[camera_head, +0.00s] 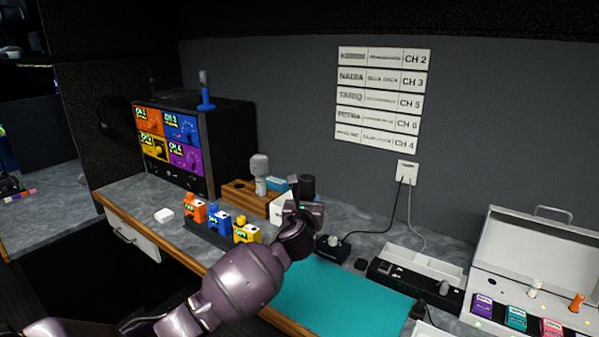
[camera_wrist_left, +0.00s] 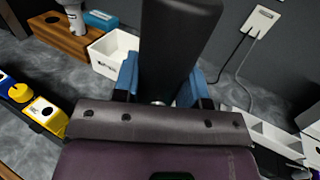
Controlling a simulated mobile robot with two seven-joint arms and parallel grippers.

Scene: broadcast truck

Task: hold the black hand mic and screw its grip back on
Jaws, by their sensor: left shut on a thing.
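My left gripper (camera_head: 305,208) is in the air over the back of the counter, beyond the teal mat. In the left wrist view its blue-padded fingers (camera_wrist_left: 160,88) are shut on the black hand mic (camera_wrist_left: 178,45), one finger on each side. The mic's dark, wide body points up and away from the wrist, and a small silvery spot shows at its lower end. In the head view the black mic (camera_head: 307,184) shows as a dark cylinder above the gripper. I cannot make out a separate grip piece. My right gripper is not in view.
A grey-headed mic (camera_head: 260,172) stands in a wooden block (camera_head: 240,194), with a white bin (camera_head: 279,212) close by. Several coloured packs sit in a black charger (camera_head: 208,238). The teal mat (camera_head: 335,295) looks clear. An open white case (camera_head: 530,262) is at right.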

